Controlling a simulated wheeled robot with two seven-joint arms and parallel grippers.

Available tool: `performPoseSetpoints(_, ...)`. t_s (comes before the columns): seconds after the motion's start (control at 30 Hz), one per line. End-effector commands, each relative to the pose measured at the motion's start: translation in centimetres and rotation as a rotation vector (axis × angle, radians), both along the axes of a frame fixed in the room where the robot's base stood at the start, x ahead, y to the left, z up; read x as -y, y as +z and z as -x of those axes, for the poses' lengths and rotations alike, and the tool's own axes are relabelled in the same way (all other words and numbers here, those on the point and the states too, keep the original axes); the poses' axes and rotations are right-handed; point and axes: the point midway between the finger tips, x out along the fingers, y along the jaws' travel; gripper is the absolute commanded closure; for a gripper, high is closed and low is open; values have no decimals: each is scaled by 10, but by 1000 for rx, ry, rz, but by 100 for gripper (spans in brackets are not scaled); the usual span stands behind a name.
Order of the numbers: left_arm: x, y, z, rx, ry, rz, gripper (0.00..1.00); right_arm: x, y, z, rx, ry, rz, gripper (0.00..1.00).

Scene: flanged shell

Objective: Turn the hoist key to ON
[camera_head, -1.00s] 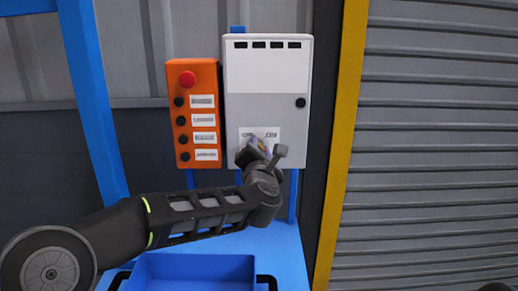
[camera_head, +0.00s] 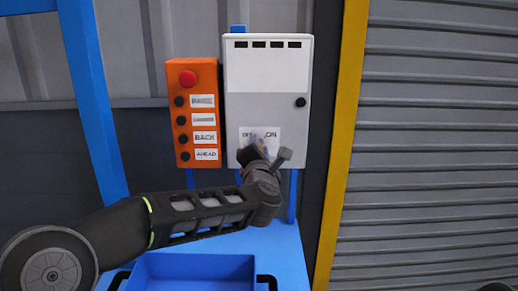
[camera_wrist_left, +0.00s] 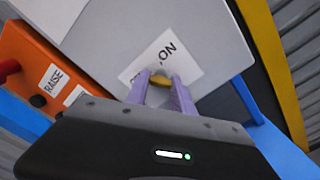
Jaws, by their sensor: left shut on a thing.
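The grey hoist box (camera_head: 265,110) hangs on the blue frame, with a white label (camera_head: 272,135) marked OFF on the left and ON on the right. My left gripper (camera_head: 260,143) is at the label and hides the key in the head view. In the left wrist view, the two purple fingers of my left gripper (camera_wrist_left: 161,88) are shut on the yellow key (camera_wrist_left: 160,94). The key sits at the switch on the white label (camera_wrist_left: 190,62), below the word ON. The key's exact angle is hard to tell. My right gripper is not in view.
An orange control box (camera_head: 184,85) with a red button and several black buttons hangs close left of the grey box. A blue tray (camera_head: 195,265) stands below my left arm. A yellow post (camera_head: 340,150) and a grey shutter (camera_head: 440,150) are to the right.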

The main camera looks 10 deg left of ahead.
Motion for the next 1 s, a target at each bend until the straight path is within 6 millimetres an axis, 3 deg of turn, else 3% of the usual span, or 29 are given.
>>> performPoseSetpoints(0.47,1,1,0,-85,-2,-411,100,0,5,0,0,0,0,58)
performPoseSetpoints(1.0,1,3,0,-187,-2,-914,100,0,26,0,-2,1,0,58)
